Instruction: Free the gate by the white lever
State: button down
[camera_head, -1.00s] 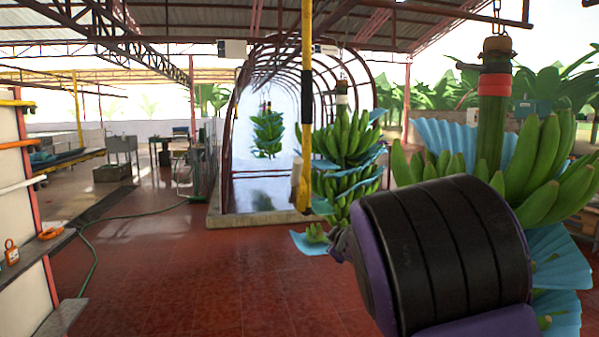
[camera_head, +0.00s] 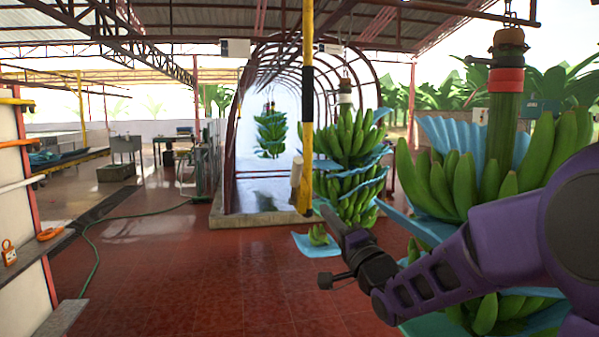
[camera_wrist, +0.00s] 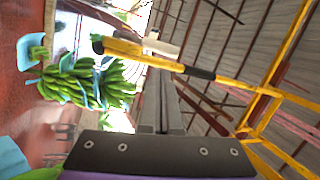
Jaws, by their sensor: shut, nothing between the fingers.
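The gate appears to be the yellow and black bar (camera_head: 307,110) that hangs upright in the middle of the head view. It also crosses the wrist view (camera_wrist: 185,68). The white lever (camera_head: 296,172) is a small pale piece on the left side of the bar near its lower end. It shows as a pale bar (camera_wrist: 160,46) beside the yellow one in the wrist view. My gripper (camera_head: 326,211) is shut and empty, just right of the bar's lower end. Its fingers (camera_wrist: 161,90) point toward the lever and bar. I cannot tell whether they touch either.
A green banana bunch with blue sheets (camera_head: 348,170) hangs right behind the bar. A larger bunch (camera_head: 455,185) hangs close on the right, behind my arm. A shelf rack (camera_head: 25,190) stands at the left edge. The red floor (camera_head: 190,270) is clear in the middle.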

aim_at(301, 163)
jog(key=shift+s+d+r+m+t, duration=0.15)
jog(key=shift+s+r+m+t, duration=0.15)
jog(key=shift+s+r+m, duration=0.25)
jog(key=shift+s+d+r+m+t, duration=0.15)
jog(key=shift+s+r+m+t, duration=0.15)
jog(key=shift+r+m, duration=0.35)
jog(key=shift+f, duration=0.1)
jog(key=x, duration=1.4)
